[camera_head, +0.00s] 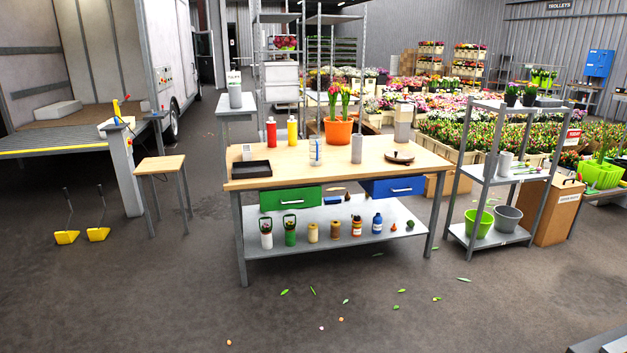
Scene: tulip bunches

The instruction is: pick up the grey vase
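A plain grey cylinder (356,149), which looks like a grey vase, stands upright on the wooden top of the workbench (282,177), right of the middle. Other greyish upright vessels also show: a taller one with a pale upper part (403,124) at the bench's back right, one on the small side table (235,96), and one on the shelf rack (505,164). I cannot tell for certain which is the task's vase. Neither of my grippers is in view.
Near the cylinder are an orange pot of tulips (338,131), a clear jar (315,152) and a dark round dish (399,158). The floor before the bench is open, with scattered leaves.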

